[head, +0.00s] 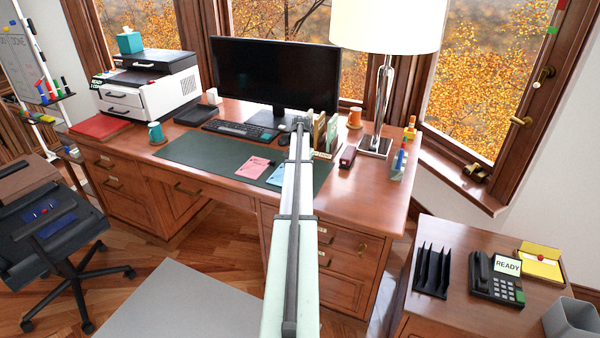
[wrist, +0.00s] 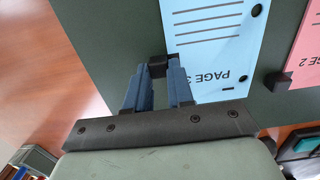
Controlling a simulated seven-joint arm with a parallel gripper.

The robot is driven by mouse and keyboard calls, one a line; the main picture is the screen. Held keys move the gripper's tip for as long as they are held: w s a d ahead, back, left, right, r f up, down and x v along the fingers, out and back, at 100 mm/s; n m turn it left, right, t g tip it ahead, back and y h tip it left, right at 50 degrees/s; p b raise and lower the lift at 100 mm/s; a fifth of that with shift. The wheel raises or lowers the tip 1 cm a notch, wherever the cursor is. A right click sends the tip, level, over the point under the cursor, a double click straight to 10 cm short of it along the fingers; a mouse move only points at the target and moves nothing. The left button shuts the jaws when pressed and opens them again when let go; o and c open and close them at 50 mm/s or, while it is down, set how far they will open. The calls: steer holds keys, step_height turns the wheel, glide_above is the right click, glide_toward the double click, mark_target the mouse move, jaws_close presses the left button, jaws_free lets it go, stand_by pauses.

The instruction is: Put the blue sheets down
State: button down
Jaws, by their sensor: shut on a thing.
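The blue sheets (wrist: 215,40), with "PAGE 3" printed on the top one, show in the wrist view over the dark green desk mat (wrist: 95,40). A small black block, like a clip (wrist: 157,67), sits at their left edge. My gripper (wrist: 158,78), with blue fingers, is shut on the sheets at this edge. I cannot tell whether they touch the mat. In the head view the blue sheets (head: 275,175) show just left of my arm, which hides part of them. My fingertips are hidden there.
Pink sheets (head: 259,166), marked "PAGE 2", lie left of the blue ones. The mat's left part (head: 200,150) is clear. The keyboard (head: 240,130) and monitor (head: 275,75) stand behind. A lamp (head: 378,146) and a stapler-like object (head: 347,156) are to the right.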

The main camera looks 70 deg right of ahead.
steer(key=shift+f, duration=0.1)
steer(key=c, duration=1)
jaws_free()
steer(key=r, duration=1.2)
steer(key=shift+d+r, duration=0.15)
steer(key=shift+d, duration=0.15)
